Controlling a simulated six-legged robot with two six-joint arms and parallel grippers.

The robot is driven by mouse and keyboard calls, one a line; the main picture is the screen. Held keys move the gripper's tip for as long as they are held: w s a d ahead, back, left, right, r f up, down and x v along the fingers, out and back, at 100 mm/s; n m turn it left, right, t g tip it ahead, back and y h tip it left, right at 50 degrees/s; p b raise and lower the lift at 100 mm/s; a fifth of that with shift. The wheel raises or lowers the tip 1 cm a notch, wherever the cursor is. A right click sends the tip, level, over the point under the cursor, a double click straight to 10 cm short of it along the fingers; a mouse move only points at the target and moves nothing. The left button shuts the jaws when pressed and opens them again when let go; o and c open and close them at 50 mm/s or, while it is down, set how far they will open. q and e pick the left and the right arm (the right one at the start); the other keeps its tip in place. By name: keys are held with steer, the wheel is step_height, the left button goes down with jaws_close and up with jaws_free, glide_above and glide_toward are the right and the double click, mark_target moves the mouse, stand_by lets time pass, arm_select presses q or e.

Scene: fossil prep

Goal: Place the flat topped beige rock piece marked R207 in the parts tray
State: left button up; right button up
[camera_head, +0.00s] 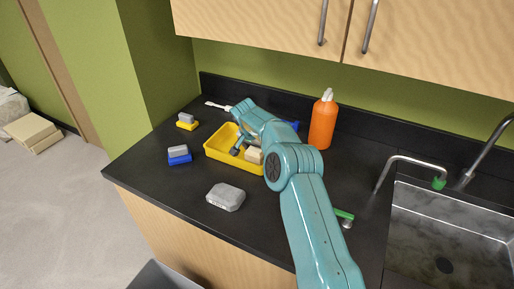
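The yellow parts tray (222,157) stands on the black counter. A beige rock piece (254,155) lies inside it toward the right end; its mark is too small to read. My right arm reaches over the counter, and its gripper (239,148) is down at the tray, just left of the beige piece. The fingers look parted, with nothing visible between them. My arm hides the tray's right end and part of the piece's surroundings. My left gripper is not in view.
A grey rock (226,197) lies near the counter's front edge. Blue (179,157) and yellow (187,125) brush-like blocks are left. An orange bottle (322,122) stands behind my arm. A sink (450,235) is right. The left front counter is clear.

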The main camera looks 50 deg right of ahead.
steer(key=shift+r, duration=0.25)
steer(key=shift+a+r, duration=0.2)
steer(key=shift+r, duration=0.15)
steer(key=b+v, duration=0.1)
steer(key=v, duration=1)
steer(key=shift+b, duration=0.35)
steer(key=shift+s, duration=0.15)
